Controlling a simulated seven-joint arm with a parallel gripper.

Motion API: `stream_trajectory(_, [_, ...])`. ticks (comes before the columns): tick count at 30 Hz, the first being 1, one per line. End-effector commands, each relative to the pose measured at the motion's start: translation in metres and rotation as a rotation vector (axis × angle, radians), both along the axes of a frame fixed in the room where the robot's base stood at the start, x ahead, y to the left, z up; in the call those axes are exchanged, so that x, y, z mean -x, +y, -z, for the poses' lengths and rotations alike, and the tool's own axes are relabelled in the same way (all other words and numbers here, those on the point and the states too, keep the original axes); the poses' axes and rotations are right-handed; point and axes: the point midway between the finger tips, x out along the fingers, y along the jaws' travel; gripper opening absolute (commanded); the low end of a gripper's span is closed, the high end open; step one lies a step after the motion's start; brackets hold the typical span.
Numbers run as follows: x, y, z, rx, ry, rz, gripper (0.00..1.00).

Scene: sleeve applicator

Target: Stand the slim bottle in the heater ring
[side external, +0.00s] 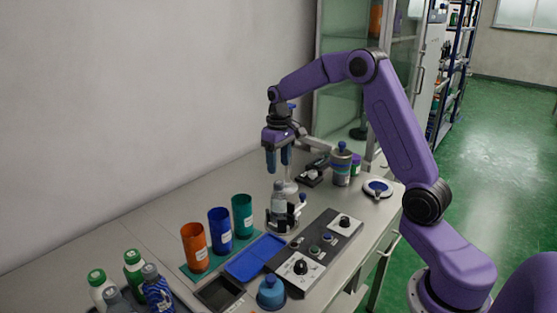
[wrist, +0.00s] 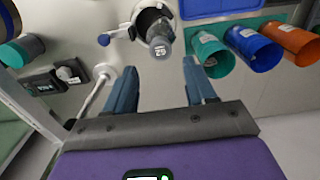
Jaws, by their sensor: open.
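A slim grey bottle with a white label (side external: 279,198) stands upright at a small ring-shaped fixture (side external: 284,222), which looks like the heater ring. In the wrist view the bottle (wrist: 159,38) shows its grey cap and a numbered label, with the pale round ring (wrist: 154,12) around or just behind it. I cannot tell how deep the bottle sits. My gripper (side external: 278,168) points down above the bottle, apart from it. Its two blue fingers are open with nothing between them, and the gap (wrist: 160,75) also shows in the wrist view.
Orange (side external: 195,248), blue (side external: 220,230) and teal (side external: 242,215) cups stand left of the fixture, near a blue tray (side external: 255,257). A knobbed panel (side external: 320,248) lies in front. A large grey bottle (side external: 341,167) is behind right.

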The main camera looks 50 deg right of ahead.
Motion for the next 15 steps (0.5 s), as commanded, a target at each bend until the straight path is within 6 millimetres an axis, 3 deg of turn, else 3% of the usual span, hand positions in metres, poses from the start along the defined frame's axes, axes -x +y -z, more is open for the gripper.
stream_trajectory(15, [0.002, 0.001, 0.061, 0.000, 0.004, -0.001, 0.55])
